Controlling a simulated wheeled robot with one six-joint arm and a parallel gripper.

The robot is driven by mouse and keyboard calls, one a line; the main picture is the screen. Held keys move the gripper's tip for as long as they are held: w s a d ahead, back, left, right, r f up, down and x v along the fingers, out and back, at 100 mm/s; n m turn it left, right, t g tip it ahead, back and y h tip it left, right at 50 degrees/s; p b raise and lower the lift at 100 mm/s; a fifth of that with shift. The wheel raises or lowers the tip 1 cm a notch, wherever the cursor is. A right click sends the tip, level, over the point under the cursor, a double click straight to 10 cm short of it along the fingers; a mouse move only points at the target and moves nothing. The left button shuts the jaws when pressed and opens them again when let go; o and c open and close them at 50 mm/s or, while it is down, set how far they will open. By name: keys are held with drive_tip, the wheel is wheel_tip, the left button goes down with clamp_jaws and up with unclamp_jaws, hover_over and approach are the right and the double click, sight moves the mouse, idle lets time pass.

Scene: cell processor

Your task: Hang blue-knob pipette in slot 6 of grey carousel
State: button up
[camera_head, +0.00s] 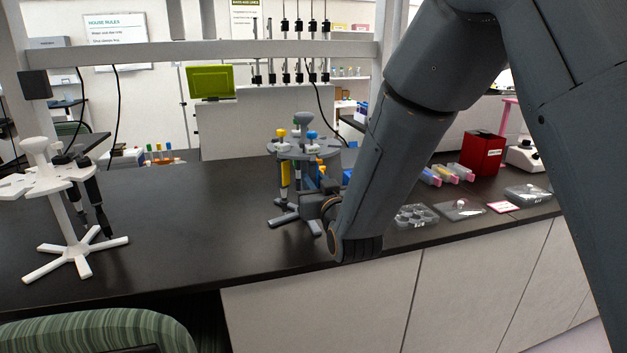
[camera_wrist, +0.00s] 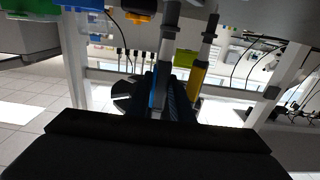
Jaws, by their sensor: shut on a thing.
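The grey carousel (camera_head: 327,145) stands on the dark bench in the middle of the head view, with yellow-knob pipettes around its disc. A blue knob (camera_head: 312,135) shows at the disc's front right. My gripper (camera_head: 327,205) is low beside the carousel's front right, partly hidden by my arm. In the wrist view my gripper (camera_wrist: 163,98) is shut on the blue-marked pipette (camera_wrist: 158,88), which hangs down between the dark fingers. A yellow pipette (camera_wrist: 197,80) hangs just to its right. Slot numbers and whether the blue-knob pipette is seated on its hook cannot be made out.
A white carousel (camera_head: 78,262) with dark pipettes stands at the left. A clear multi-well plate (camera_head: 416,215), more clear trays and a red box (camera_head: 482,153) lie to the right. The bench between the two carousels (camera_head: 180,220) is clear.

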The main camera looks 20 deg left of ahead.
drive_tip(key=shift+f, duration=0.15)
drive_tip(key=o, duration=0.7)
drive_tip(key=shift+o, duration=0.2)
drive_tip(key=b+v, duration=0.1)
drive_tip(key=v, duration=0.7)
drive_tip(key=shift+b, duration=0.35)
